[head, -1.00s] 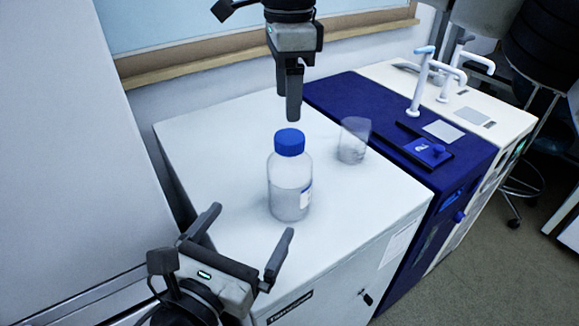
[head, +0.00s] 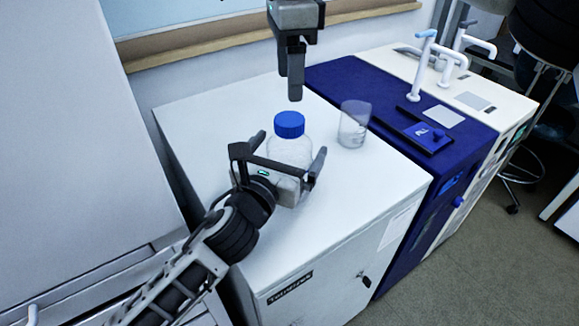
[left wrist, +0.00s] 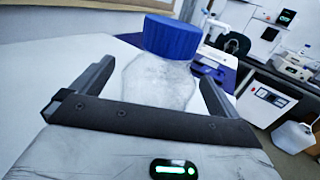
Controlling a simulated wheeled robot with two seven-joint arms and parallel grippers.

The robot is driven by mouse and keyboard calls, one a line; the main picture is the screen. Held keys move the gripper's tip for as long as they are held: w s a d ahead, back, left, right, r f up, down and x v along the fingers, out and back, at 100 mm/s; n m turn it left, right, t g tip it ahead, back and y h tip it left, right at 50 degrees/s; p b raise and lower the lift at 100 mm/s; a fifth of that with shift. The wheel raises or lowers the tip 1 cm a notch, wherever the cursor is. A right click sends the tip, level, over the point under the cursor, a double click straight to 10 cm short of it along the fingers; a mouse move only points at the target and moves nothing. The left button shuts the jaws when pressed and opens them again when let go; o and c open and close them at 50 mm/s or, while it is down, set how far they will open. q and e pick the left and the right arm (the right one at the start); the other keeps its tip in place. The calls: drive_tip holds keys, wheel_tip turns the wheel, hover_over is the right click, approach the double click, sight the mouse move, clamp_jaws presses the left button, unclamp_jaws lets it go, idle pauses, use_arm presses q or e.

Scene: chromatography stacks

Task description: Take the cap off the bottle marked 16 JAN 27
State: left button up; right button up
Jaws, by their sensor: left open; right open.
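A clear bottle (head: 289,150) with a blue cap (head: 289,124) stands upright on the white cabinet top, cap on. Its label is hidden, so no date can be read. My left gripper (head: 281,168) is open, with its fingers on either side of the bottle's body. In the left wrist view the bottle (left wrist: 158,80) stands between the two fingers, and the blue cap (left wrist: 172,37) rises above them. I cannot tell whether the fingers touch it. My right gripper (head: 295,95) is open and empty, pointing down above and behind the cap.
A clear glass beaker (head: 354,124) stands right of the bottle. A dark blue unit (head: 350,85) and a cream unit with white taps (head: 462,75) adjoin the white cabinet (head: 215,120) on the right. A wall with a wooden ledge lies behind.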

use_arm(q)
drive_tip(key=shift+w+d, duration=0.1)
drive_tip(key=shift+w, duration=0.25)
